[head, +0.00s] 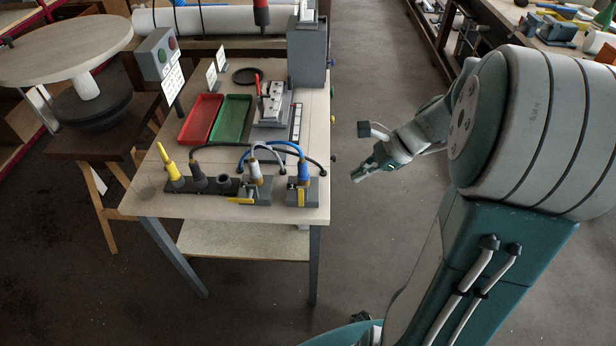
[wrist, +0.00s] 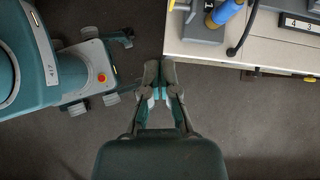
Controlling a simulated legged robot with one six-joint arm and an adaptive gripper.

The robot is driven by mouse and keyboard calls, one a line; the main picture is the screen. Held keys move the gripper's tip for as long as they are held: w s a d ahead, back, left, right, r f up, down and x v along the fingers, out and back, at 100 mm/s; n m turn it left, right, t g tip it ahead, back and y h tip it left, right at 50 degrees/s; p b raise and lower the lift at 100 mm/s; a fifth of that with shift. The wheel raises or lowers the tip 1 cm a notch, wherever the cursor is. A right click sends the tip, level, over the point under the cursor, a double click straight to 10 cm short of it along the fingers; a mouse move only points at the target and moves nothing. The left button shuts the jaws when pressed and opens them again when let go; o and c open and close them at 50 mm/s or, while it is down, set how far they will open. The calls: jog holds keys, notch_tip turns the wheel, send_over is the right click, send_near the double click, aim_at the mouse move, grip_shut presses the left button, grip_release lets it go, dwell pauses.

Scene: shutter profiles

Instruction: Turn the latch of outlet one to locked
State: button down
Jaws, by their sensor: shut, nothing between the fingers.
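Two grey outlet blocks sit at the table's front edge in the head view. The right block (head: 310,190) holds a blue plug (head: 303,172), and its yellow latch (head: 301,198) points toward the front. The left block (head: 262,190) holds a pale plug (head: 254,170), and its yellow latch (head: 240,201) lies sideways. My gripper (head: 360,174) is shut and empty, right of the table over the floor. In the wrist view its fingertips (wrist: 160,72) are beside the table corner; the block with the blue plug (wrist: 225,12) is up and right.
The table (head: 160,205) carries a red tray (head: 200,120), a green tray (head: 232,120), a dark socket strip (head: 215,186) with a yellow plug (head: 168,163), and looping cables. A button box (head: 158,55) stands at the left.

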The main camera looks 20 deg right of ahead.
aim_at(301, 193)
jog(key=w+a+f+m, duration=0.2)
jog(key=w+a+f, duration=0.3)
jog(key=a+f, duration=0.3)
jog(key=shift+a+f+t+y, duration=0.2)
jog(key=shift+t+y, duration=0.1)
jog(key=shift+w+r, duration=0.1)
jog(key=shift+w, duration=0.05)
dwell(0.5)
jog(key=shift+a+h, duration=0.15)
jog(key=shift+h, duration=0.25)
